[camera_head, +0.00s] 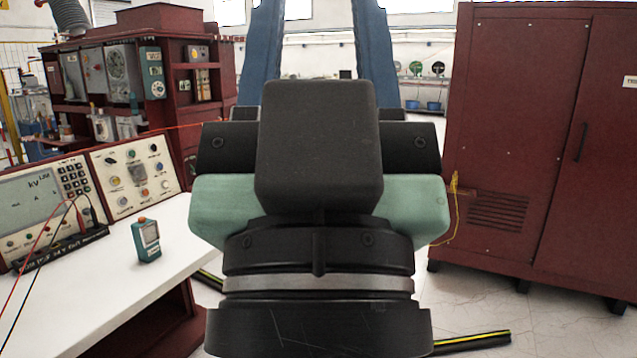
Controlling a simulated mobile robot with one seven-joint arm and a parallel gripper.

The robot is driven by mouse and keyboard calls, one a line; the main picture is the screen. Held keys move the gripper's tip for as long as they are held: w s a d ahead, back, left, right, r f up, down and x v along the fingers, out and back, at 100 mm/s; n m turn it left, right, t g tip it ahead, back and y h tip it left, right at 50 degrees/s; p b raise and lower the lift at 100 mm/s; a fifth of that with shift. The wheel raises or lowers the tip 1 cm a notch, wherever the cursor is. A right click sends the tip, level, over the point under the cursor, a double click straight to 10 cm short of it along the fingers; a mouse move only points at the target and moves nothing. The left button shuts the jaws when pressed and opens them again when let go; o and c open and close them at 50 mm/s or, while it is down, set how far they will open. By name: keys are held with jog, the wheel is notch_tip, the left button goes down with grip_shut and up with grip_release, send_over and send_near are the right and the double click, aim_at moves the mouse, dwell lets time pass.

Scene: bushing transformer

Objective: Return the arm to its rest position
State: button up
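My gripper (318,30) fills the middle of the head view and points away from the camera. Its wrist is black with a silver ring, with a pale green body and a black block on top. Two blue uprights, which look like its fingers, rise behind the block and stand well apart. The room shows between them, and I see nothing held there. The top edge of the picture cuts off their tips. The rest of my arm is hidden or out of view.
A white table (165,300) at left carries a control panel with a kV display (45,205) and a small teal device (147,240). A dark red cabinet (545,150) stands at right. A red equipment rack (170,60) is back left. A black-and-yellow strip (475,342) lies on the floor.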

notch_tip(320, 180, up, 24)
jog(key=p, duration=2.1)
jog(key=shift+p, duration=0.35)
jog(key=shift+a, duration=0.1)
